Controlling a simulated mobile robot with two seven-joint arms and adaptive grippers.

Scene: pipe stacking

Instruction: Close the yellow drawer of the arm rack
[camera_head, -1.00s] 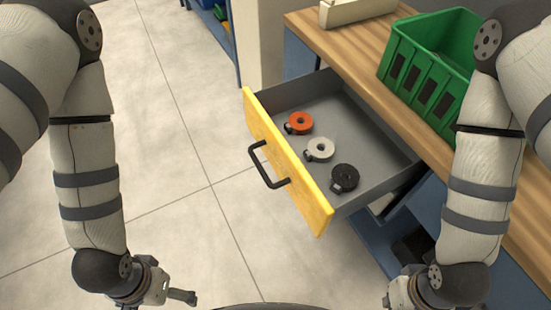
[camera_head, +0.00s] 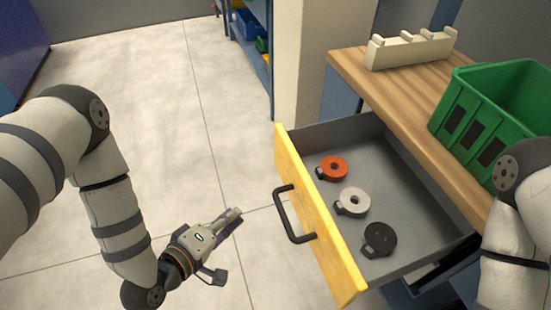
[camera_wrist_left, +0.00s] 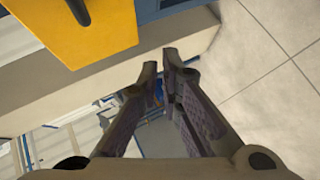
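The yellow drawer (camera_head: 315,215) is pulled out from under the wooden workbench, with its inside exposed. A black bar handle (camera_head: 290,222) stands on its yellow front. The yellow front also shows at the upper left of the left wrist view (camera_wrist_left: 85,30). An orange, a white and a black ring-shaped item lie in the drawer. My left gripper (camera_head: 234,215) is to the left of the handle in the head view, apart from it. In the left wrist view its fingers (camera_wrist_left: 162,62) are separated with nothing between them. My right gripper is out of the picture.
The wooden benchtop (camera_head: 390,92) carries a green bin (camera_head: 460,110) and a cream slotted holder (camera_head: 408,50). A pale pillar (camera_head: 310,60) and blue shelving (camera_head: 250,60) stand behind. The tiled floor left of the drawer is clear.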

